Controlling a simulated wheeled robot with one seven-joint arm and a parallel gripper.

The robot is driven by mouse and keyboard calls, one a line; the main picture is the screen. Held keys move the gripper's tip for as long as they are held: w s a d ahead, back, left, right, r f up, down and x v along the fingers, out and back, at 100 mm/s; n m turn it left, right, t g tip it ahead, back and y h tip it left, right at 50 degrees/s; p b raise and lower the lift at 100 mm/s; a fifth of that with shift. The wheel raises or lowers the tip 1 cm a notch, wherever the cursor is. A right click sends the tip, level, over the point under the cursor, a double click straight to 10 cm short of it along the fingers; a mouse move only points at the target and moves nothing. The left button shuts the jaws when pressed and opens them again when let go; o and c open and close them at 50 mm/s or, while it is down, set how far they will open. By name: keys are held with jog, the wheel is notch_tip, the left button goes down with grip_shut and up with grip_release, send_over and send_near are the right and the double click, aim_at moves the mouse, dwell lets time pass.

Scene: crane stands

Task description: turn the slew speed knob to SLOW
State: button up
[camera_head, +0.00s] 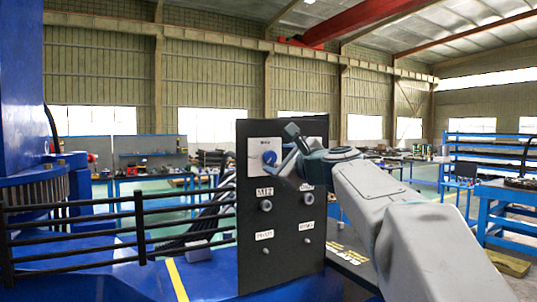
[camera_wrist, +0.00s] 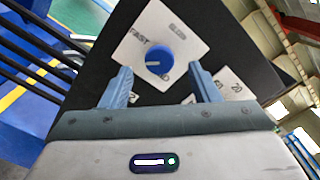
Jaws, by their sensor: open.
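The slew speed knob (camera_wrist: 159,60) is a round blue knob with a pale pointer line, on a white plate (camera_wrist: 187,33) in the wrist view. "FAST" is printed left of the knob; the other lettering is too small or hidden. In the head view the blue knob (camera_head: 269,157) sits at the upper left of a black panel (camera_head: 252,222). My gripper (camera_wrist: 158,78) is open, its two blue fingers apart, one on each lower side of the knob in the picture. In the head view my gripper (camera_head: 287,158) is right at the knob's plate.
Smaller knobs and labels, one reading like "PIVOT" (camera_head: 265,235), sit lower on the panel. Black railings (camera_head: 80,230) and cables stand to the left. A blue column (camera_head: 90,75) rises at the far left. Workbenches (camera_head: 150,180) stand farther back.

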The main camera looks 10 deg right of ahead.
aim_at(271, 159)
jog(key=shift+p+x, duration=0.35)
jog(key=shift+x, duration=1.5)
jog(key=c, duration=1)
jog(key=shift+f, duration=0.1)
